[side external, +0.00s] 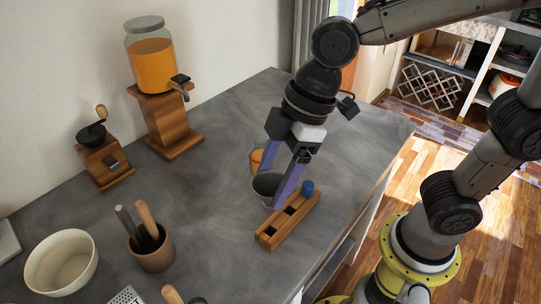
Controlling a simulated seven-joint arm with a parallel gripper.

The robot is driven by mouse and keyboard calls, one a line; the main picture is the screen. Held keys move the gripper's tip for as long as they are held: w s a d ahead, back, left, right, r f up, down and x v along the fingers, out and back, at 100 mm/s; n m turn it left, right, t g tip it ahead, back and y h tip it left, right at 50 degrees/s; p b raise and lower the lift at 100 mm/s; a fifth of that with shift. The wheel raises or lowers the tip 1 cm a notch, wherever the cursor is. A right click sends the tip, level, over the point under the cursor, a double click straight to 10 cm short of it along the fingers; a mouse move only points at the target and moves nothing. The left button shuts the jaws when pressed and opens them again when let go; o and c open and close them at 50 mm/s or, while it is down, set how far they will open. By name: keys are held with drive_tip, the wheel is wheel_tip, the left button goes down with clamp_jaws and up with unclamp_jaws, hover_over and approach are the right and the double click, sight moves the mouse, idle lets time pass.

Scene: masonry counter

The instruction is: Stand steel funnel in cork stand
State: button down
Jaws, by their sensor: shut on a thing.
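The steel funnel (265,188) shows as a grey, wide-mouthed vessel with its opening upward. My gripper (272,190), with two purple fingers, is shut on it, one finger at the far side and one at the near right side. Its lower end is partly hidden, and I cannot tell whether it touches anything below. A long brown block with square openings (268,236), which looks like the cork stand, lies just to the right and in front of the funnel. A blue round piece (308,187) sits at its far end.
An orange item (256,157) stands close behind the funnel, partly hidden. A juice dispenser (152,55), a grinder (104,160), a utensil pot (152,252) and a white bowl (60,263) stand to the left. The counter between is clear.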

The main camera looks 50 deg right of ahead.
idle(0.4)
drive_tip(key=shift+f, duration=2.9)
drive_tip(key=shift+f, duration=1.4)
unclamp_jaws()
drive_tip(key=shift+r, duration=0.1)
drive_tip(key=v, duration=1.3)
drive_tip(key=shift+r, duration=0.35)
drive_tip(key=shift+s+d, duration=0.1)
